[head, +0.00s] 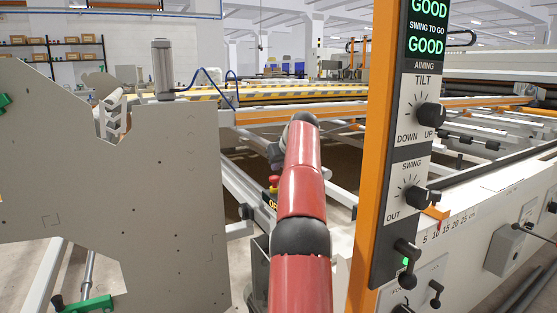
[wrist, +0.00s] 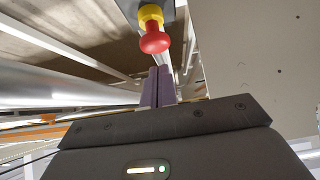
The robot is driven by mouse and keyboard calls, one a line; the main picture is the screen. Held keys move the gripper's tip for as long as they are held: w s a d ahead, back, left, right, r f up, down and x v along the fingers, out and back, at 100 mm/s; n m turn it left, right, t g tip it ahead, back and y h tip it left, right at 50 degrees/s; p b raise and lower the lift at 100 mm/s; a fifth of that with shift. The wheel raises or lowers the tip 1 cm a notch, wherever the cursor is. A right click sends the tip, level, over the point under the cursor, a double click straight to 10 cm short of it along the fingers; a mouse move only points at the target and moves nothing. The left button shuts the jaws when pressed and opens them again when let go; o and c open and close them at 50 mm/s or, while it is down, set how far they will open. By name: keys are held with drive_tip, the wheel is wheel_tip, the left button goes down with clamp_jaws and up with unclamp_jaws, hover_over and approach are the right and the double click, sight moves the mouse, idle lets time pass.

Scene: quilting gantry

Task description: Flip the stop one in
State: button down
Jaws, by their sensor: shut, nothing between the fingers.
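My gripper (wrist: 157,86) shows in the wrist view as two purple fingers pressed together, with nothing between them. Beyond the fingertips is a red mushroom-shaped knob (wrist: 154,40) on a yellow collar; I cannot tell whether the fingers touch it. In the head view the red knob (head: 274,182) stands left of my red arm, above a dark box with partly hidden orange lettering. No part is labelled as a stop. An orange block (head: 437,212) sits at the numbered scale on the right-hand white rail.
An orange-edged panel (head: 367,200) with TILT and SWING knobs, small levers and green GOOD displays stands close right of my arm. A large grey plate (head: 150,200) with green handles stands at the left. Metal rails and beams (head: 250,170) cross behind the arm.

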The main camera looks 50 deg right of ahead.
sight(277, 178)
drive_tip(key=shift+f+b, duration=0.4)
drive_tip(key=shift+f, duration=0.5)
drive_tip(key=shift+f, duration=0.15)
drive_tip(key=shift+s+f+b, duration=0.1)
drive_tip(key=shift+f+b, duration=0.35)
drive_tip(key=shift+f, duration=0.5)
